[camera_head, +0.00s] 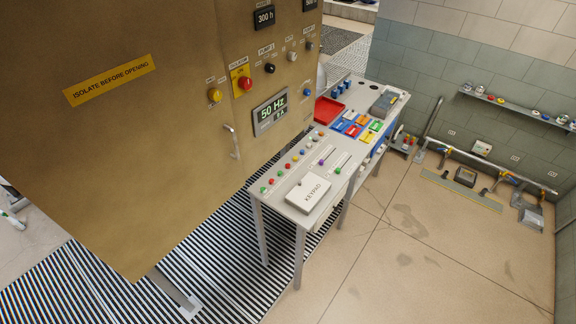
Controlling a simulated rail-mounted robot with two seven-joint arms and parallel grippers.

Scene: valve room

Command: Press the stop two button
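A grey control desk (278,203) stands against the brown cabinet. Along its left edge runs a row of small coloured buttons, with red ones (271,181) and green ones (263,190) at the near end. Their labels are too small to read, so I cannot tell which is the stop two button. Neither of my grippers can be made out. A small pale shape at the far left edge is too cut off to identify.
The keypad cover (308,193), sliders (325,158), a red tray (328,110) and coloured tiles (363,124) occupy the desk. The cabinet (130,150) fills the left, with a handle (232,141) sticking out.

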